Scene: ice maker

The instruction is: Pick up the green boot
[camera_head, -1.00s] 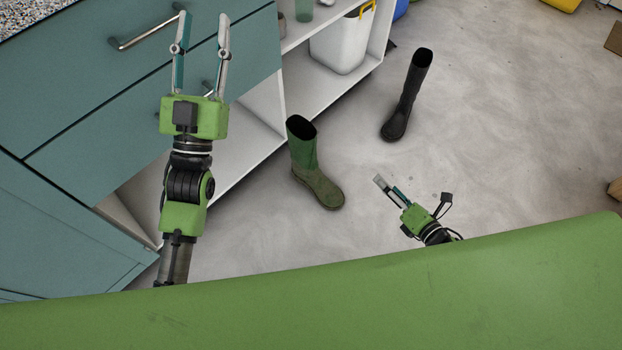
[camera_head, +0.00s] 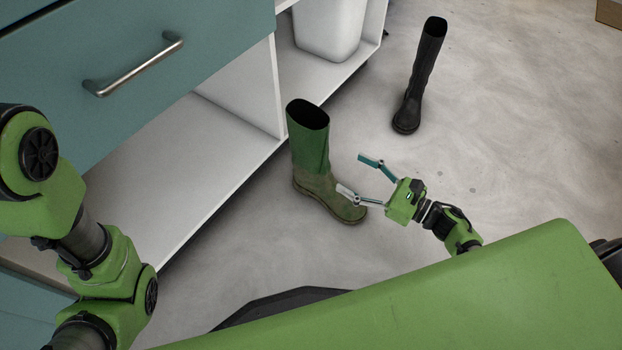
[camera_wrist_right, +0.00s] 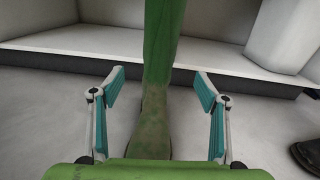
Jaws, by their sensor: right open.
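The green boot (camera_head: 312,160) stands upright on the floor in front of the low white shelf, its toe pointing to the lower right. Its lower part is muddy brown. My right gripper (camera_head: 352,174) is open, with its fingers pointing at the boot from the right; one finger overlaps the toe in the head view. In the right wrist view the boot (camera_wrist_right: 156,110) stands between the two open fingers (camera_wrist_right: 158,88), with gaps on both sides. I cannot tell how far ahead it is. My left arm shows at the left edge, but its gripper is out of view.
A black boot (camera_head: 418,80) stands to the right, farther back. The white shelf (camera_head: 170,195) and a teal drawer with a metal handle (camera_head: 135,65) are at left. A white bin (camera_head: 330,28) sits on the shelf.

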